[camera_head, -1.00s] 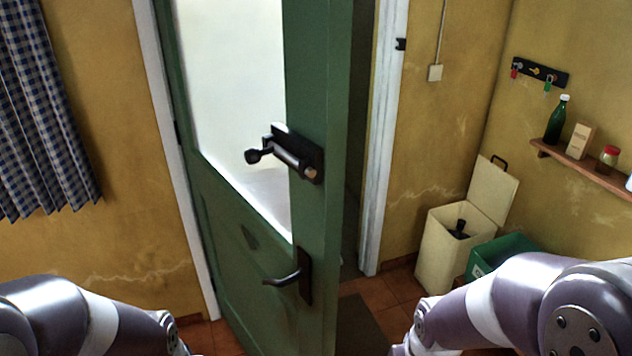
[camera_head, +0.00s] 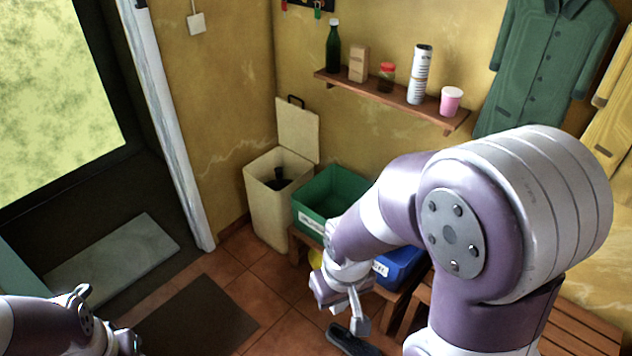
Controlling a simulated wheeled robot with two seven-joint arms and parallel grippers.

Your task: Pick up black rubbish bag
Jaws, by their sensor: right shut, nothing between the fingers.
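A small dark shape, which looks like the black rubbish bag (camera_head: 278,183), shows inside the tall cream bin (camera_head: 268,215) near the wall corner. The bin's lid (camera_head: 298,130) stands open at the back. Most of the bag is hidden by the bin's walls. My right gripper (camera_head: 358,322) points down over the floor, to the right of the bin and clear of it. It is shut and empty. My left arm shows at the bottom left, but its gripper is not in view.
A green crate (camera_head: 318,192) stands right of the bin, with a blue crate (camera_head: 402,268) partly behind my right arm. A wooden bench (camera_head: 570,320) is at lower right. A dark shoe (camera_head: 352,340) and a mat (camera_head: 200,318) lie on the tiled floor. A shelf (camera_head: 395,98) hangs above.

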